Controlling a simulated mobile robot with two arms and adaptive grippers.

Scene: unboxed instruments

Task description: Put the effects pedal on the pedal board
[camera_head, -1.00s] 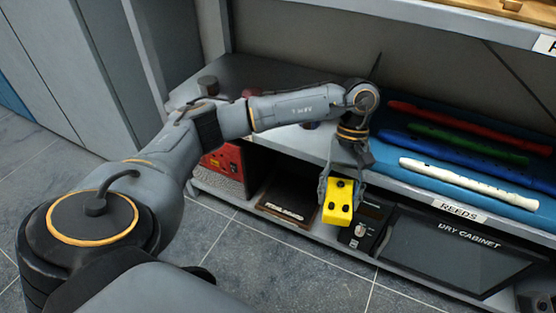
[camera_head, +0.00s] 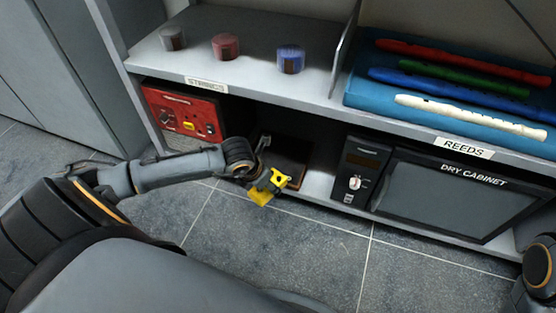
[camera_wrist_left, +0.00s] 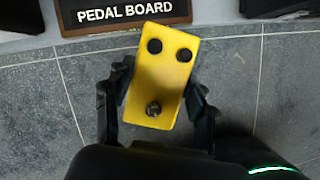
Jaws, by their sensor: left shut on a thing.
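The yellow effects pedal (camera_wrist_left: 158,78) is held between the fingers of my left gripper (camera_wrist_left: 157,95), which is shut on its sides. Two dark knobs and a metal footswitch show on its face. In the head view the left gripper (camera_head: 270,178) holds the pedal (camera_head: 261,196) in front of the lower shelf, and fingers hide part of it. The pedal board (camera_wrist_left: 92,17) shows its labelled front edge just beyond the pedal in the left wrist view. In the head view the dark board (camera_head: 297,165) lies in the lower shelf bay, partly behind the gripper. My right gripper is out of view.
A red amplifier-like box (camera_head: 185,115) stands left of the board's bay. A black device with a knob (camera_head: 359,172) and the dry cabinet (camera_head: 445,195) stand to the right. The upper shelf (camera_head: 255,82) hangs above the bay. The floor in front is clear.

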